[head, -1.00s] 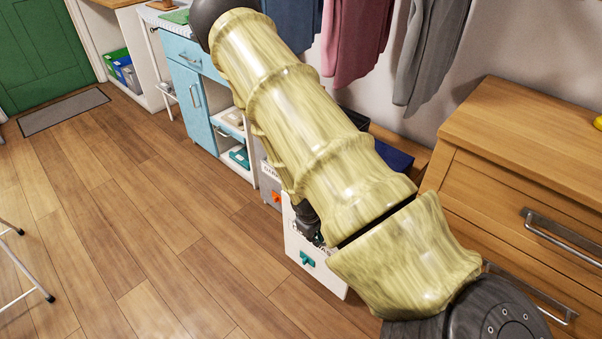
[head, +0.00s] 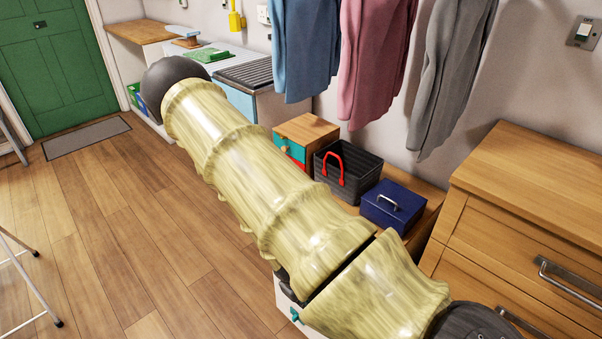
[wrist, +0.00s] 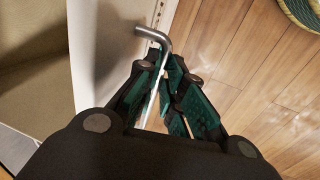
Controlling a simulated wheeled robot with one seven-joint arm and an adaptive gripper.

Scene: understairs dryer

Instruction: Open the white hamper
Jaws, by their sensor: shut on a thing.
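In the wrist view my gripper (wrist: 160,78) is shut on a grey metal bar handle (wrist: 152,33) beside a pale panel (wrist: 104,40). I take this panel for the hamper's front. A beige hollow (wrist: 32,95) shows left of the panel, so it seems to stand tilted out.
Wooden floor (head: 130,230) lies clear to the left. A wooden chest of drawers (head: 530,190) stands close on the right. A black basket (head: 350,165) and a blue box (head: 393,207) sit behind my arm. A round woven rim (wrist: 300,15) shows in the wrist view.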

